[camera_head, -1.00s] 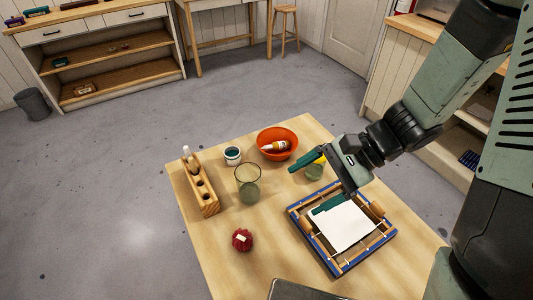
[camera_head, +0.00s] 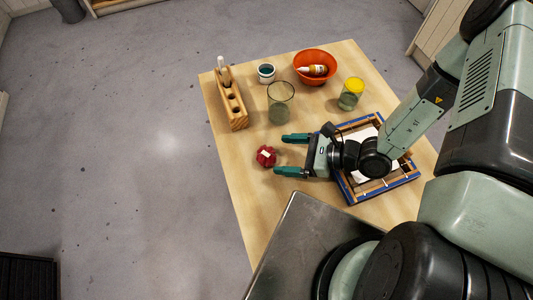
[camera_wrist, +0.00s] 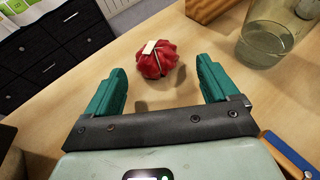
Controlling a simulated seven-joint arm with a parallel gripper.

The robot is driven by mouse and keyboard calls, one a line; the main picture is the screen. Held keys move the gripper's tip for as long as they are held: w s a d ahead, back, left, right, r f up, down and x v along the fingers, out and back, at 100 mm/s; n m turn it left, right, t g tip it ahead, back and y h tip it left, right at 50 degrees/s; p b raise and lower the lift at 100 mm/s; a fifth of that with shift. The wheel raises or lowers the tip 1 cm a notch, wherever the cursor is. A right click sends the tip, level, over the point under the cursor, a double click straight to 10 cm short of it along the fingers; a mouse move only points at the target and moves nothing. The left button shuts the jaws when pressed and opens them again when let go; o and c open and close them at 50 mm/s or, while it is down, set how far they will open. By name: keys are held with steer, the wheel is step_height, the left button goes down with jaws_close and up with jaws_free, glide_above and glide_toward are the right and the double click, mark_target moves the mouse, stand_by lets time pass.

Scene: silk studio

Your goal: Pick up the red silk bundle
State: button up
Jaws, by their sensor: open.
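The red silk bundle (camera_head: 266,157) sits on the wooden table, left of my gripper. It is round and ridged with a pale label on top. In the wrist view the bundle (camera_wrist: 156,60) lies just beyond the fingertips, centred a little left of the middle of the gap. My gripper (camera_head: 286,154) is open and empty, its teal fingers pointing left toward the bundle on the table. The gripper also shows in the wrist view (camera_wrist: 160,76), its two fingers spread wide apart.
A blue-edged wooden frame (camera_head: 401,181) lies under my arm. A glass (camera_head: 281,103), a yellow-lidded jar (camera_head: 351,94), an orange bowl (camera_head: 315,57), a small pot (camera_head: 266,73) and a wooden rack (camera_head: 237,115) stand farther back. The table (camera_head: 244,190) is bare around the bundle.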

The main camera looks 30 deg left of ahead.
mark_target(275, 155)
steer(key=shift+s+x, duration=0.15)
steer(key=shift+x, duration=1.4)
steer(key=shift+s+x, duration=0.1)
steer(key=shift+x, duration=1.4)
steer(key=c, duration=1)
